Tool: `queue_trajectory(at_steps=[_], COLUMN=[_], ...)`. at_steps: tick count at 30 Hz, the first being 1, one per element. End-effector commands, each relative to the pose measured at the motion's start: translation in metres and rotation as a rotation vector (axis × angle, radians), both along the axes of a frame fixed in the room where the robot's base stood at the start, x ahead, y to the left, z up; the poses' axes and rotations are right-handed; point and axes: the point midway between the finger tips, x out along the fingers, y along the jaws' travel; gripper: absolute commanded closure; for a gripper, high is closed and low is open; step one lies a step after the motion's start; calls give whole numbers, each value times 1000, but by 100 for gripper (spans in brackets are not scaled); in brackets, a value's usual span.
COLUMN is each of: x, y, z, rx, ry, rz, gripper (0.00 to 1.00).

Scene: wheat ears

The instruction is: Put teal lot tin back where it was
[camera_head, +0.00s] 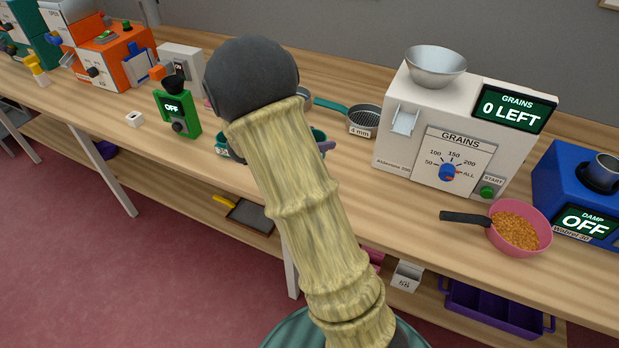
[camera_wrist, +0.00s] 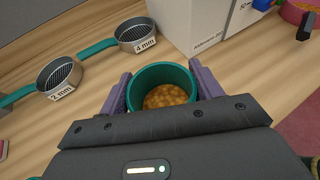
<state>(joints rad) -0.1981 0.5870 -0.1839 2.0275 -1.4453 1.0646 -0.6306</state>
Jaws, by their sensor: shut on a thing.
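The teal lot tin (camera_wrist: 162,72) is round and open-topped, with golden grains (camera_wrist: 166,96) inside. My gripper (camera_wrist: 160,82) has its purple fingers closed on the two sides of the tin. In the head view my arm hides most of the tin, and only a teal edge (camera_head: 319,134) and one purple finger (camera_head: 327,147) show at the arm's right. A small white label (camera_head: 222,152) shows at the arm's left. The tin looks upright over the wooden bench; I cannot tell whether it touches the bench.
Sieves marked 2 mm (camera_wrist: 58,76) and 4 mm (camera_wrist: 137,35) lie behind the tin. The white grain counter (camera_head: 445,135) reads 0 LEFT. A pink pan of grains (camera_head: 519,230) stands before the blue damp meter (camera_head: 580,195). A green device (camera_head: 177,115) stands left.

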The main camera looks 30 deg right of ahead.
Motion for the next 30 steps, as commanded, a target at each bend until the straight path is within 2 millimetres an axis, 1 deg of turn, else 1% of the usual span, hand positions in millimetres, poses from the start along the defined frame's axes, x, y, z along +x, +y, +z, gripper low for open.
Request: queue_trajectory(at_steps=[5,8,12,16,18,27,30], x=[0,0,0,0,-1,-1,-1], y=[0,0,0,-2,-4,-4,-3], z=[-4,-16,-41,-58,-62,-64,-72], rx=[0,-1,0,-1,-1,0,-1], ry=[1,4,6,3,2,0,3], rz=[-1,0,0,-3,-7,-9,-6], gripper=[64,64,64,64,64,64,64])
